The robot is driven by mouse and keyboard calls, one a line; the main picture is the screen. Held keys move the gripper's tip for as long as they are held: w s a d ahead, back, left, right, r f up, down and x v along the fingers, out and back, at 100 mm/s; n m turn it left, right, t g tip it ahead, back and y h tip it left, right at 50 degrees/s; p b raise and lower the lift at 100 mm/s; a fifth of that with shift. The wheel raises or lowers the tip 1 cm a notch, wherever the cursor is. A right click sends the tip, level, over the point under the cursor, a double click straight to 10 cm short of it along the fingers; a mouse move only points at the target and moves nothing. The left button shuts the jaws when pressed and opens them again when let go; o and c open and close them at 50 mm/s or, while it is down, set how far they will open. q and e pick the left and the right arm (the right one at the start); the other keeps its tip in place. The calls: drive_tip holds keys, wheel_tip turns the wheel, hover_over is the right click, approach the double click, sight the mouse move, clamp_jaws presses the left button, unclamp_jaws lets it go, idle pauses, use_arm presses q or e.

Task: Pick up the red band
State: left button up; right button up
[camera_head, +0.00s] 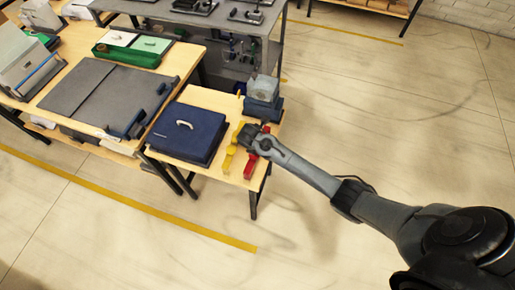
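A red band (250,168) lies on the small wooden table, near its right front corner, partly hidden under the end of my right arm. A bit of red also shows on the far side of my gripper. My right gripper (246,138) is right over or at the red band, coming in from the right; its fingers are too small and hidden to tell whether they are open or touching. A yellow band (229,158) lies just left of the red one. My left gripper is out of view.
A dark blue folded garment or case (187,133) with a white handle-like piece lies left of the bands. Blue-grey boxes (263,98) are stacked at the table's back right. A larger table (62,70) stands left; open floor lies right.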

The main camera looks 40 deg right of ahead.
drive_tip(key=shift+c, duration=0.6)
drive_tip(key=c, duration=0.9)
drive_tip(key=shift+r, duration=0.1)
